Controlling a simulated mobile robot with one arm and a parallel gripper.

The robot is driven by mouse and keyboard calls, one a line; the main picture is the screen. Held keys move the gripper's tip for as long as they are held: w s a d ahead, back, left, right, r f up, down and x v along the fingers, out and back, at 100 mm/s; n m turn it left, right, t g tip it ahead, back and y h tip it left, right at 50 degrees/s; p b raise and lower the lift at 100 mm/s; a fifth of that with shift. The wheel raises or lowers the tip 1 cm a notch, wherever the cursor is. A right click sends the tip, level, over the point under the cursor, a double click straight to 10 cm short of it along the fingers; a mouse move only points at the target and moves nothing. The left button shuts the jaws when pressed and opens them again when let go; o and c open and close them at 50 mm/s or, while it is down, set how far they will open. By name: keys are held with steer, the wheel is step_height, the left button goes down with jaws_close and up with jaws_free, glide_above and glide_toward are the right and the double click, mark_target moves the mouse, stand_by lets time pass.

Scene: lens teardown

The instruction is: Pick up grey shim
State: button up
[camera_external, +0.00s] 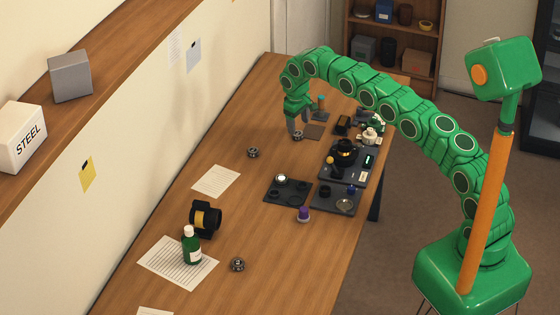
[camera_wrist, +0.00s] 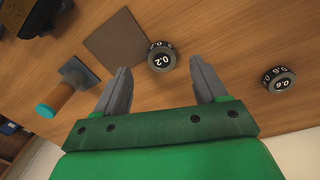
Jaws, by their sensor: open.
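Dark grey shim rings with white numbers lie on the wooden table; the pictures do not name which is the grey shim. One ring marked 0.2 (camera_wrist: 161,58) lies just beyond and between my fingertips in the wrist view. It shows beside my fingers in the external view (camera_external: 298,135). A second ring marked 0.6 (camera_wrist: 279,78) lies to the right of my fingers, clear of them; it shows nearer the camera (camera_external: 253,153). A third ring (camera_external: 238,265) lies near the green bottle. My gripper (camera_wrist: 159,68) is open and empty, pointing down at the table (camera_external: 294,130). Fingertip height is unclear.
A brown square pad (camera_wrist: 115,40) lies next to the 0.2 ring. Dark trays (camera_external: 288,198) with parts fill the table's right side. Bare table surrounds the 0.6 ring.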

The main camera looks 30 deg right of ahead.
mark_target(298, 133)
step_height(298, 133, down, 4)
steer(key=shift+w+d+f, duration=0.1)
steer(key=shift+w, duration=0.05)
steer(key=shift+c, duration=0.3)
steer(key=c, duration=1.1)
